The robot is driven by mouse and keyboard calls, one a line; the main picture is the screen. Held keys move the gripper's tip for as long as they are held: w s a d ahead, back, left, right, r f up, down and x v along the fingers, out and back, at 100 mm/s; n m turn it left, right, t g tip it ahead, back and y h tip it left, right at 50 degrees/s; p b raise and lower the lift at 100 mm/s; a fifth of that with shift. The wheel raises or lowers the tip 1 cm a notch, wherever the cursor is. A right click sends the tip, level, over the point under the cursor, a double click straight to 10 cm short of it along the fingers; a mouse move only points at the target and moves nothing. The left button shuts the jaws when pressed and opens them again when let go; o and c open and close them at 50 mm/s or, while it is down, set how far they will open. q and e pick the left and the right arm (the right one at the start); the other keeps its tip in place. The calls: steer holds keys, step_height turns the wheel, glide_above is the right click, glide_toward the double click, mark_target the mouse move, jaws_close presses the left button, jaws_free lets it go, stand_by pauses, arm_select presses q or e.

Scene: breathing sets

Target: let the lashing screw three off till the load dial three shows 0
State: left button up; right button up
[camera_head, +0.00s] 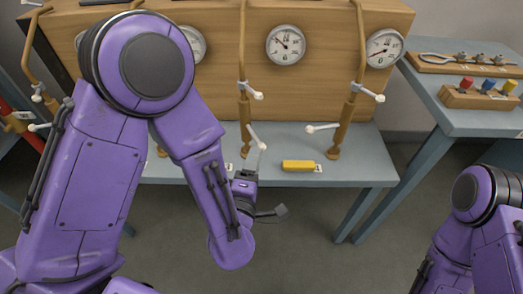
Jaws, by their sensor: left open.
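Several brown lashing screws stand in a row, each with white-tipped handles. The one near the middle (244,108) has a round white dial (285,45) to its right, its needle pointing to the upper left; the figures are too small to read. Counted from the left, this looks like screw three, but I cannot read a number on it. My right gripper is out of the picture.
Another screw (350,108) and dial (383,48) stand to the right. A yellow block (298,166) lies on the grey bench (376,168). A side table (463,112) at the right holds small racks. My left arm hides much of the left side.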

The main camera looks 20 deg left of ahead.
mark_target(252, 133)
arm_select(q)
steer(key=w, duration=0.2)
steer(key=w+b, duration=0.1)
steer(key=w, duration=0.2)
steer(key=w+a+b, duration=0.1)
steer(key=w, duration=0.2)
steer(key=shift+w+f, duration=0.1)
steer(key=shift+f, duration=0.1)
steer(key=shift+w, duration=0.5)
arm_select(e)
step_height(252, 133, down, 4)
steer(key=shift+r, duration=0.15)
arm_select(q)
jaws_close()
